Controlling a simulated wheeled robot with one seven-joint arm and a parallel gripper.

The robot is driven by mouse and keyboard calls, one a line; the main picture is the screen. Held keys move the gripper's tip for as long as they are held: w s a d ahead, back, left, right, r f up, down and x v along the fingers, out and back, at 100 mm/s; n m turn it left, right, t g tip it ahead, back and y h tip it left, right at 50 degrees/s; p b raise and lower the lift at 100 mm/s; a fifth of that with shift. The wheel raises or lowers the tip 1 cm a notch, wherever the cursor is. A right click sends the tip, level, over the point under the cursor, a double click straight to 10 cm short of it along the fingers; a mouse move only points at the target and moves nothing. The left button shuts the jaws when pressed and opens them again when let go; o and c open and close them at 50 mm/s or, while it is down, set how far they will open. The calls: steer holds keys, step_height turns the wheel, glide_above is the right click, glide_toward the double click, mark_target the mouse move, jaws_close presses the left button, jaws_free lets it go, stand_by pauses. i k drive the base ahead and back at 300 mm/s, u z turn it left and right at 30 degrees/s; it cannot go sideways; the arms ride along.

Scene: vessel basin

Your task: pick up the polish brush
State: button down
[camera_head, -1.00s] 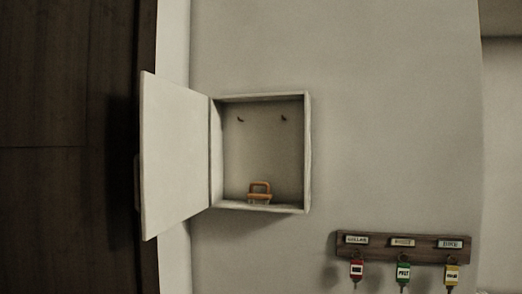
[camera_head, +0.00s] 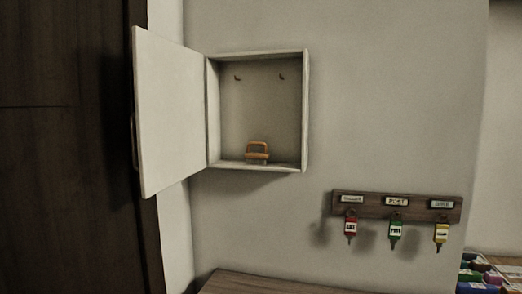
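A small wooden brush-like object with an orange-brown handle (camera_head: 257,149) stands on the bottom of an open wall cabinet (camera_head: 307,112). It may be the polish brush; it is too small to be sure. Its handle forms a loop on top, and the lower part rests on the cabinet floor. The cabinet's white door (camera_head: 168,112) is swung open to the left. My gripper is not in view.
Two hooks show on the cabinet's back wall. A wooden key rack (camera_head: 379,207) with red, green and yellow tags hangs lower right. A wooden surface (camera_head: 270,284) lies below; several colourful items (camera_head: 483,274) sit at bottom right. A dark door (camera_head: 65,150) stands left.

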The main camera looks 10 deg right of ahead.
mark_target(252, 158)
steer(key=u, duration=1.2)
steer(key=i, duration=0.55)
steer(key=u, duration=1.1)
